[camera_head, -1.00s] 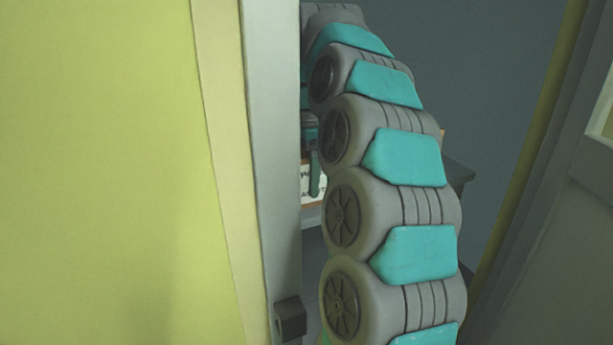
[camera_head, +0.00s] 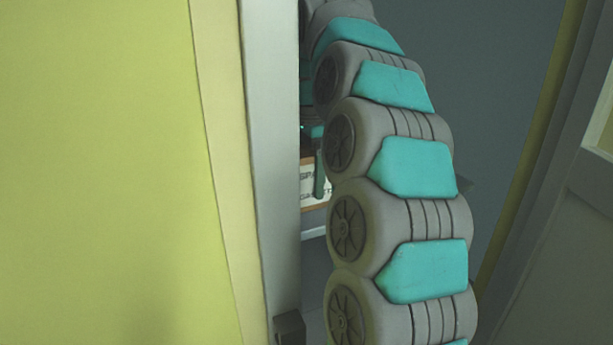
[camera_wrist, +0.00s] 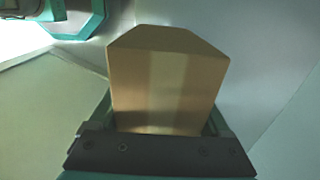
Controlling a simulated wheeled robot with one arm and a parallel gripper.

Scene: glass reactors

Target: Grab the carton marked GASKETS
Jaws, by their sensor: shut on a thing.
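The carton (camera_wrist: 168,85) is a brown box with a paler tape strip down its near face in the wrist view. My gripper (camera_wrist: 160,112) is shut on it, with teal fingers at its left and right sides. In the head view a sliver of the carton (camera_head: 308,192) shows between the pale post and my arm, with part of a printed white label; the full word is not readable. A teal finger of my gripper (camera_head: 320,176) stands in front of it. Most of the carton is hidden there.
A pale upright post (camera_head: 268,170) and a yellow-green panel (camera_head: 110,170) stand close on the left of my arm. A grey table (camera_head: 314,232) shows behind. A panelled door (camera_head: 560,240) is on the right, with a narrow gap beside my arm.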

